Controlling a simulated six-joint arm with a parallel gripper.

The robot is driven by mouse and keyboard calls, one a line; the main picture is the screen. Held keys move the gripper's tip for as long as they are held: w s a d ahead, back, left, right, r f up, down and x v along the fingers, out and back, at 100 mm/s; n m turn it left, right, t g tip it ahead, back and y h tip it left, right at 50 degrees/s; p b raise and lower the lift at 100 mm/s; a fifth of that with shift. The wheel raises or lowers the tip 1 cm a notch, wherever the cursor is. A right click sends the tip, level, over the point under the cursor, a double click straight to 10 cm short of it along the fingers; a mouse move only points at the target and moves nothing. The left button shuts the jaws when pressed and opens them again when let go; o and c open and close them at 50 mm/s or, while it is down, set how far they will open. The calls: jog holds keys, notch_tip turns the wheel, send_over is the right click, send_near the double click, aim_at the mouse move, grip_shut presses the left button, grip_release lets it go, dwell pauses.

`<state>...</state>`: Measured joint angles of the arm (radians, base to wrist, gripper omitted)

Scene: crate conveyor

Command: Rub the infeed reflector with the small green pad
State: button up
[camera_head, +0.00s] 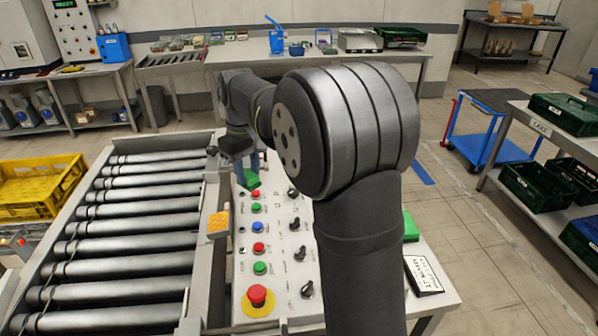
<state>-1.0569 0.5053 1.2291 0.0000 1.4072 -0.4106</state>
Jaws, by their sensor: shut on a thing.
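My gripper (247,172) points down over the far end of the control panel (278,245), its fingers shut on a small green pad (251,181). The pad's lower part shows below the fingertips; I cannot tell if it touches the panel. An orange reflector (218,223) stands at the conveyor's right rail, nearer the camera and a little left of the pad. The pad is apart from it. My arm hides the right middle of the panel.
The roller conveyor (125,236) lies left. Buttons, knobs and a red emergency stop (257,296) stand up from the panel. Another green item (410,227) and a label card (424,275) are at its right. A yellow crate (40,190) is far left; a blue cart (490,130) stands right.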

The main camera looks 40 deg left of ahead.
jog(key=s+a+n, duration=0.1)
jog(key=s+a, duration=0.4)
jog(key=s, duration=0.1)
jog(key=shift+s+f, duration=0.1)
jog(key=shift+f, duration=3.35)
jog(key=shift+s+d+f, duration=0.1)
jog(key=shift+f, duration=0.05)
jog(key=shift+s+d+f, duration=0.2)
jog(key=shift+s+d, duration=0.9)
jog(key=shift+c, duration=0.3)
jog(key=shift+w+a, duration=1.15)
jog(key=shift+w, duration=0.05)
jog(key=shift+a+r, duration=0.1)
jog(key=shift+r, duration=0.25)
notch_tip(320, 180, up, 8)
jog(key=shift+f, duration=0.25)
jog(key=shift+w, duration=0.1)
